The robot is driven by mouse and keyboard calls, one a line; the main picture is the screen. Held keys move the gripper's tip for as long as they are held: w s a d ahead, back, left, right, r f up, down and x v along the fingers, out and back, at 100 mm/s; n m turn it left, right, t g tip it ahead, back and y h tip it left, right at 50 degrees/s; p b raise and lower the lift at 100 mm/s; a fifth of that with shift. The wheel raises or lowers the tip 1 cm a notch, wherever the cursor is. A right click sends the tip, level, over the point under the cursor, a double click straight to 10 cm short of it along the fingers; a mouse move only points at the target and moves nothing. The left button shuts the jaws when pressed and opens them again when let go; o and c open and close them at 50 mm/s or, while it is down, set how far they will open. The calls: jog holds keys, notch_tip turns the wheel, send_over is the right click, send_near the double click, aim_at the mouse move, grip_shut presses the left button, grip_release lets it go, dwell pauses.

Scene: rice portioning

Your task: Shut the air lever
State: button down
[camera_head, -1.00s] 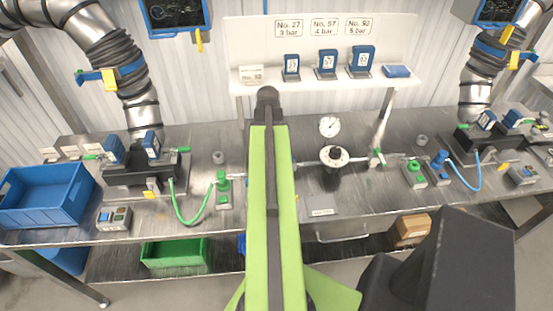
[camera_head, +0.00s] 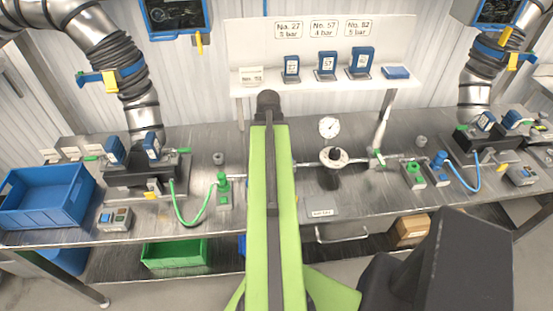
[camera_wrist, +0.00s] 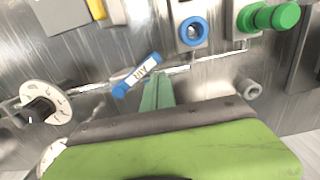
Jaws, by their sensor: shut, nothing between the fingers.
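The air lever (camera_wrist: 138,75) shows in the wrist view as a short blue-and-white bar marked AIR. It lies at a slant across a thin metal pipe, its lower-left end blue. My gripper (camera_wrist: 157,80) shows as narrow green fingers, shut and empty, just beside the lever on its lower right. I cannot tell whether the fingertips touch it. In the head view my green arm reaches over the bench and hides the fingers and this lever.
A regulator with a white dial (camera_wrist: 45,100) stands left of the lever in the wrist view; it also shows in the head view (camera_head: 333,157). A blue ring fitting (camera_wrist: 194,31) and a green knob (camera_wrist: 275,17) lie to the upper right. A grey cylinder (camera_wrist: 249,91) stands right.

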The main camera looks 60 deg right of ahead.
notch_tip(320, 180, up, 6)
jog(key=w+p, duration=0.1)
jog(key=p, duration=0.4)
jog(key=shift+d+r, duration=0.15)
jog(key=shift+d, duration=0.1)
